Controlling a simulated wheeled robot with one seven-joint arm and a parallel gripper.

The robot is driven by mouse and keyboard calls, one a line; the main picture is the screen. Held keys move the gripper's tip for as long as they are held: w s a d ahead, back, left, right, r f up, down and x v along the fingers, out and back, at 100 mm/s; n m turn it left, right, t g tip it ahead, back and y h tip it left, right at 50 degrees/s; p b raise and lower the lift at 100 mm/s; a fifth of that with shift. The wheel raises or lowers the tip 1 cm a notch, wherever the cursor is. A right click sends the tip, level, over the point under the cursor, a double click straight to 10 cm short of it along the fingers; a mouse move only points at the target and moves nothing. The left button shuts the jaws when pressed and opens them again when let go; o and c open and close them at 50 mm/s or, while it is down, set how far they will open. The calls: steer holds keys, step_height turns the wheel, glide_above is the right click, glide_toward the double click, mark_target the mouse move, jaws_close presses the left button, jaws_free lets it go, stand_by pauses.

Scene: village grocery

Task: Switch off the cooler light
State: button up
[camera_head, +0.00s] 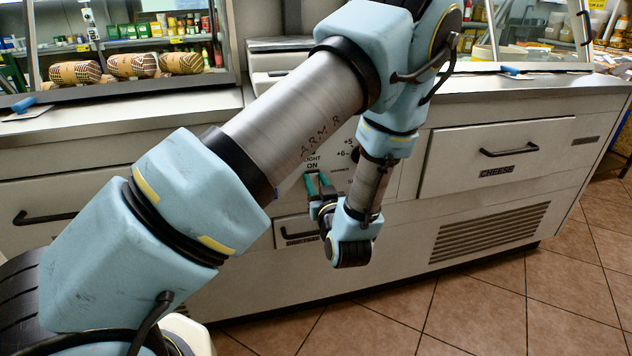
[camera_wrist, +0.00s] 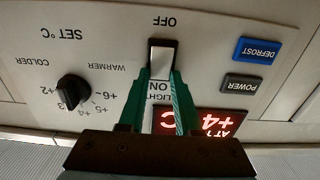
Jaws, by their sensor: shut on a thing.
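The cooler's light switch (camera_wrist: 161,56) is a small pale lever in a dark frame on the white control panel. The wrist view shows it upside down, with OFF printed above it and LIGHT ON below it. My gripper (camera_wrist: 162,77) has its two green fingertips on either side of the lever, shut on it. The fingers partly cover the ON print and the red display (camera_wrist: 212,122). In the head view, my gripper (camera_head: 318,176) is at the panel below the LIGHT ON print, and the switch is hidden.
A black temperature knob (camera_wrist: 73,91) sits left of the switch in the wrist view. A blue DEFROST button (camera_wrist: 257,51) and a dark POWER button (camera_wrist: 246,84) sit to the right. The CHEESE drawer (camera_head: 500,155) is right of my arm. Tiled floor is clear in front.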

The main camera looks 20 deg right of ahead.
jaws_close()
steer(key=f+t+b, duration=0.1)
steer(key=b, duration=0.2)
steer(key=shift+s+f, duration=0.1)
steer(key=shift+f+t+b, duration=0.1)
steer(key=shift+t+b, duration=0.7)
steer(key=shift+b, duration=0.45)
steer(key=shift+s+r+t+b, duration=0.1)
steer(key=shift+r+t+b, duration=0.1)
steer(key=shift+t+b, duration=0.25)
steer(key=o, duration=0.9)
jaws_free()
